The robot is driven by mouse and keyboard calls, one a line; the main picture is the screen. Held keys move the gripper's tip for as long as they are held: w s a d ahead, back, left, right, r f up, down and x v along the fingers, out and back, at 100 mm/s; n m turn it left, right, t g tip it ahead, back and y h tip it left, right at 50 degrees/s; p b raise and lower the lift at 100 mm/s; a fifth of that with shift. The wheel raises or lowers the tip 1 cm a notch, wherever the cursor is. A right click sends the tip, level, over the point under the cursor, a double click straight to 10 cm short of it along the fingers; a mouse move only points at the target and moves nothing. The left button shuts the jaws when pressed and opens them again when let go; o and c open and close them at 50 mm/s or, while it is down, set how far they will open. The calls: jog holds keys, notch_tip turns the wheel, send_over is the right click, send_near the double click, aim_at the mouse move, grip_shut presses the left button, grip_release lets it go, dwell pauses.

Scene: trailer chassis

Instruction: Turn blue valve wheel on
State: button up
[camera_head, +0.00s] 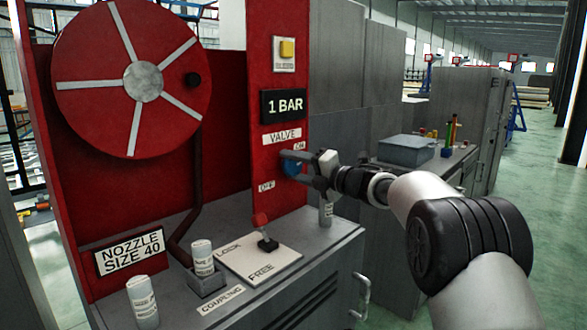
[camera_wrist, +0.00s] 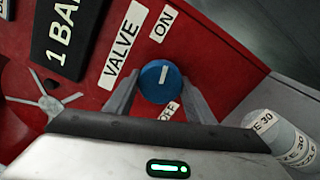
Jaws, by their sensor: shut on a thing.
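The blue valve wheel (camera_wrist: 157,82) is on the red panel below the VALVE label (camera_wrist: 123,45), with a white mark on its face. The ON label (camera_wrist: 163,23) and the partly covered OFF label (camera_wrist: 168,110) are beside it. In the head view the wheel (camera_head: 291,168) is partly hidden by my gripper. My gripper (camera_wrist: 160,85) has one finger on each side of the wheel and is shut on it. The white mark is tilted slightly and points roughly towards the ON label in the wrist view.
A large red hose reel (camera_head: 130,80) is at the left. A lever (camera_head: 267,241) on a LOCK/FREE plate and white nozzle cylinders (camera_head: 142,300) stand on the grey cabinet top. A grey box (camera_head: 406,150) is on a bench behind my arm.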

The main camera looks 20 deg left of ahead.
jog(key=shift+n, duration=0.3)
dwell(0.4)
jog(key=o, duration=1)
jog(key=shift+o, duration=0.2)
jog(key=p+v, duration=0.1)
jog(key=v, duration=1.6)
jog(key=shift+d, duration=0.25)
jog(key=shift+s+f, duration=0.1)
jog(key=shift+s, duration=0.05)
